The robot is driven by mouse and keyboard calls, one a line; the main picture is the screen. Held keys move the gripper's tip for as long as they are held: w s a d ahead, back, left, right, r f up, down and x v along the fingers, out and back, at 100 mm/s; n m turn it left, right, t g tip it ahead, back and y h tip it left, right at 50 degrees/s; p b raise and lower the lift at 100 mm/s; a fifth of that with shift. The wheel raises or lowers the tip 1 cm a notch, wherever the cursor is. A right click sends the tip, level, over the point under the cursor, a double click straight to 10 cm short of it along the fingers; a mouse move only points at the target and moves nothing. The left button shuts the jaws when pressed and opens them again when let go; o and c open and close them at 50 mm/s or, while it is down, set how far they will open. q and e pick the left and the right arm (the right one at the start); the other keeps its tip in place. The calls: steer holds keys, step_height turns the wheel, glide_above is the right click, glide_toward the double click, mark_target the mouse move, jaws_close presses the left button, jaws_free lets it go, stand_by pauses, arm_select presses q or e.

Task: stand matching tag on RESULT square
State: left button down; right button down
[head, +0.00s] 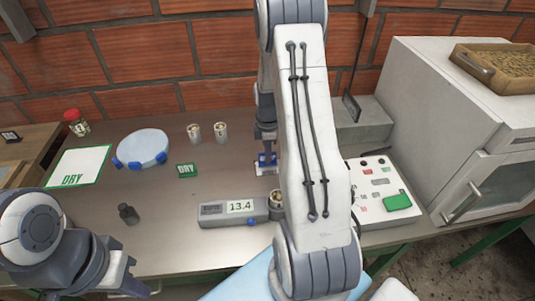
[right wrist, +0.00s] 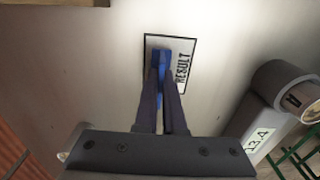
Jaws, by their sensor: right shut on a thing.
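My right gripper (right wrist: 161,92) is shut on a blue tag (right wrist: 161,60) in the right wrist view. The tag is over or on the white RESULT square (right wrist: 185,52), which has a black border; I cannot tell whether it touches. In the head view the blue tag (head: 267,158) shows below my right gripper (head: 266,148), partly hidden by my arm. A green DRY tag (head: 187,170) stands on the table, left of it. My left gripper (head: 134,287) is low at the left; its fingers are too unclear to judge.
A grey meter (head: 220,214) reads 13.4. Two small cups (head: 207,132), a blue-rimmed dish (head: 142,148), a white DRY sheet (head: 80,167), a dark weight (head: 128,213) and a red-lidded jar (head: 76,122) stand leftward. A control panel (head: 372,208) and oven (head: 455,110) are right.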

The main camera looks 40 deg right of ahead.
steer(key=shift+f, duration=0.15)
steer(key=shift+f, duration=0.1)
steer(key=shift+f, duration=0.15)
steer(key=c, duration=1)
jaws_free()
